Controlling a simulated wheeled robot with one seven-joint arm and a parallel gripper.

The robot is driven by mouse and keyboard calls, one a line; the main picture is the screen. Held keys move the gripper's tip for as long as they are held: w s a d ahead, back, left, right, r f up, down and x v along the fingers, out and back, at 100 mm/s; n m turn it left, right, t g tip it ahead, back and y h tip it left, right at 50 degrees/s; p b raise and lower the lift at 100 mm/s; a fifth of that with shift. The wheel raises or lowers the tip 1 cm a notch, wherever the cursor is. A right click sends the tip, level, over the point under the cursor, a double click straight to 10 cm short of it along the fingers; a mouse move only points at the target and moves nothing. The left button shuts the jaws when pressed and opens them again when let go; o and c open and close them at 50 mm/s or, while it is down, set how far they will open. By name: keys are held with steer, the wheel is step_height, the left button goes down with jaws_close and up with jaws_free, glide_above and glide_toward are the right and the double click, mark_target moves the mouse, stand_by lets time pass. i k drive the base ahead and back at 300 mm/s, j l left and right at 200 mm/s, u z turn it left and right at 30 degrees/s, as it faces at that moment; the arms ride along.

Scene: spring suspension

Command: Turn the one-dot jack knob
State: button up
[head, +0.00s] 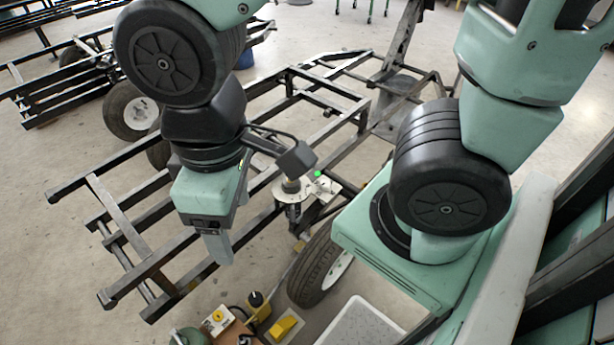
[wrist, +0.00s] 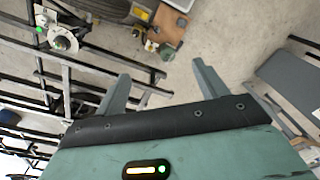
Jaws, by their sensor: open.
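Several yellow control boxes sit low at the bottom of the head view. One (head: 218,316) has a pale face with a small dark centre, one (head: 256,299) carries a black knob, and one (head: 284,327) lies to their right. I cannot make out dots on any of them, so I cannot tell which is the one-dot jack knob. My gripper (head: 217,247) hangs above the frame rails, up and left of the boxes, apart from them. In the wrist view my gripper (wrist: 161,82) has its two fingers spread wide with nothing between them.
A wooden board (wrist: 173,28) with a green rounded object (wrist: 151,46) lies on the floor. A black metal frame (head: 110,215) spans the middle. A tyre (head: 318,268) stands right of the boxes. A round metal plate (head: 290,189) with a green light (head: 318,173) sits on the frame.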

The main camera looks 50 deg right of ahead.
mark_target(255, 299)
steer(key=j, duration=0.6)
steer(key=k+j, duration=0.15)
steer(key=j, duration=1)
steer(key=k+j+z, duration=0.1)
steer(key=j+z, duration=0.3)
steer(key=k+j+z, duration=0.1)
steer(key=j+z, duration=0.3)
steer(key=k+j+z, duration=0.15)
steer(key=z, duration=0.55)
